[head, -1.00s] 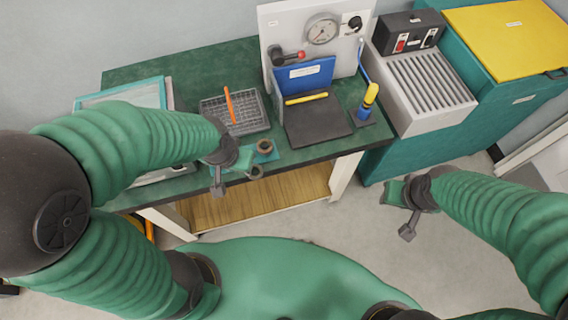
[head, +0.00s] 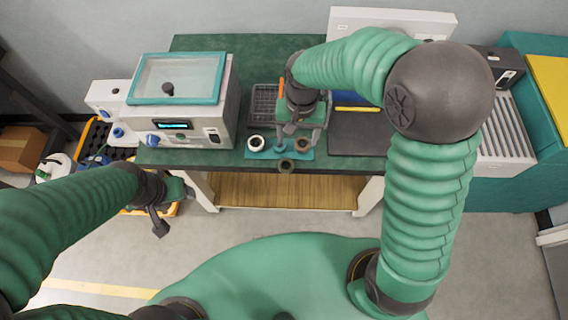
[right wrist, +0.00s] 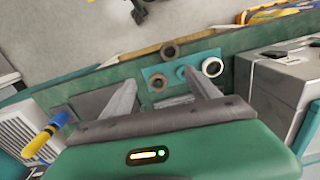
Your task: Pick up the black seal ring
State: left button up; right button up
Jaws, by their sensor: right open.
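A dark ring (head: 286,166), which looks like the black seal ring, lies at the front edge of a teal plate (head: 266,153); it also shows in the right wrist view (right wrist: 168,51). A brownish ring (head: 302,145) and a white ring (head: 256,143) sit on the plate, with a blue peg (right wrist: 180,71) between. My right gripper (head: 298,141) is open and empty above the plate; in the right wrist view its fingers (right wrist: 163,80) spread to either side of the brownish ring (right wrist: 158,82). My left gripper (head: 167,212) hangs off the table's front left; its jaw gap is unclear.
A white device with a teal-framed lid (head: 190,125) stands left of the plate. A grey wire basket (head: 264,101) is behind the plate, partly hidden by my right gripper. A dark panel (head: 357,135) lies to the right. The green table's (head: 205,43) front edge is close to the rings.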

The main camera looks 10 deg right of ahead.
send_over(289, 166)
notch_tip(289, 166, down, 5)
jog(key=f, duration=0.1)
jog(key=a+f, duration=0.1)
jog(key=f, duration=0.1)
jog(key=a+f, duration=0.1)
jog(key=shift+a+f, duration=0.25)
jog(key=shift+f, duration=0.15)
jog(key=d+f, duration=0.1)
jog(key=f, duration=0.1)
jog(key=d+f, duration=0.1)
jog(key=f, duration=0.3)
jog(key=shift+d+f, duration=0.1)
jog(key=shift+d, duration=0.3)
jog(key=shift+a+f, duration=0.1)
jog(key=shift+f, duration=0.05)
jog(key=shift+a, duration=0.95)
jog(key=shift+c, duration=1.3)
jog(key=shift+a, duration=0.1)
jog(key=shift+c, duration=2.4)
jog(key=shift+s+d, duration=0.1)
jog(key=shift+d, duration=0.7)
jog(key=c, duration=0.7)
pick_arm(q)
jog(key=shift+w+a+f, duration=0.1)
jog(key=shift+w+a, duration=0.15)
jog(key=shift+a, duration=0.7)
pick_arm(e)
jog(key=shift+c, duration=0.2)
